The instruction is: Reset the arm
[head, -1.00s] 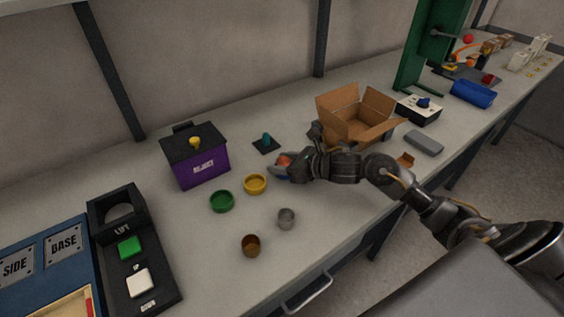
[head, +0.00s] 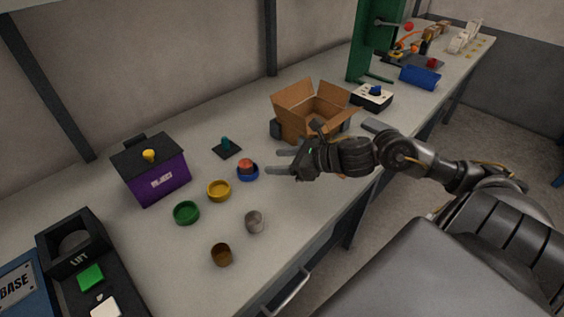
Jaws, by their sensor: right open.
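My right gripper (head: 281,162) is open and empty above the bench, its fingers pointing left. Just left of its fingertips, and apart from them, a reddish copper-coloured piece (head: 246,165) sits in a blue ring-shaped dish (head: 248,174). A yellow dish (head: 219,190) and a green dish (head: 187,212) stand in a row to the left, both looking empty. A grey cup (head: 254,222) and a brown cup (head: 221,254) stand nearer the front edge. My left gripper is out of view.
An open cardboard box (head: 305,118) stands behind my right wrist. A purple reject bin (head: 158,178) with a black lid is at left, a small teal-knobbed black plate (head: 227,148) behind the dishes. The lift panel (head: 77,240) is at lower left. A green stand (head: 368,45) rises at the back.

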